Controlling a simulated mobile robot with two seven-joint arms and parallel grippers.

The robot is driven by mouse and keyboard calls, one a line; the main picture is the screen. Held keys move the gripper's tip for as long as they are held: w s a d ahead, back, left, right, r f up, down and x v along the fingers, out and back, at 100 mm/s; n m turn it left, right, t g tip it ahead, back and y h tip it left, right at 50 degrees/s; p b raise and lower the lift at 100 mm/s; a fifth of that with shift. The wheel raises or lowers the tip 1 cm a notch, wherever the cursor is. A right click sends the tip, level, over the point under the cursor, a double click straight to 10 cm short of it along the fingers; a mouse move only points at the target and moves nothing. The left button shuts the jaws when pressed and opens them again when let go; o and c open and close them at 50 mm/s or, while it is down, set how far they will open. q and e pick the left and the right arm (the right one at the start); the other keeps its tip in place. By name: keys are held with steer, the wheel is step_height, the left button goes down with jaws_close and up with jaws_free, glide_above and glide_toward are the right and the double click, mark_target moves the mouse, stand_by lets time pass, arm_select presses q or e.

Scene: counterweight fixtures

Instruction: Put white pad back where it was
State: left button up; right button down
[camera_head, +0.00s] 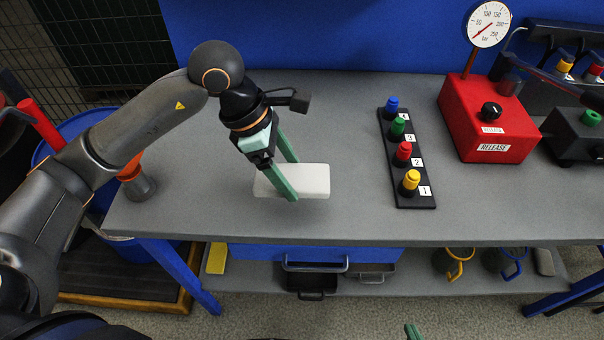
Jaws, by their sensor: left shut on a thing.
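The white pad (316,181) is a pale rounded block at the left-centre of the grey workbench (330,120). My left gripper (290,179) reaches down over it with green fingers, one at the front side and one at the back. It is shut on the pad, and the front finger hides part of it. A faint shadow shows under the pad; I cannot tell for sure whether it touches the bench. Only a green tip of my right gripper (412,331) shows at the bottom edge, so its opening is hidden.
A black strip with numbered coloured buttons (417,195) lies right of the pad. A red release box (465,120) with a gauge (489,24) stands further right. A grey cup-like thing (140,187) is at the left edge. The bench between pad and buttons is clear.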

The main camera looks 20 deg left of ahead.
mark_target(301, 167)
arm_select(q)
steer(key=w+f, duration=0.6)
steer(key=shift+w+f+p, duration=0.3)
steer(key=shift+w, duration=0.05)
step_height(301, 167, down, 3)
steer(key=shift+f+p, duration=0.1)
steer(key=shift+p, duration=0.3)
steer(key=shift+f+b, duration=0.2)
steer(key=shift+b, duration=0.1)
steer(key=o, duration=1.2)
steer(key=shift+c, duration=0.2)
steer(key=shift+r, duration=0.15)
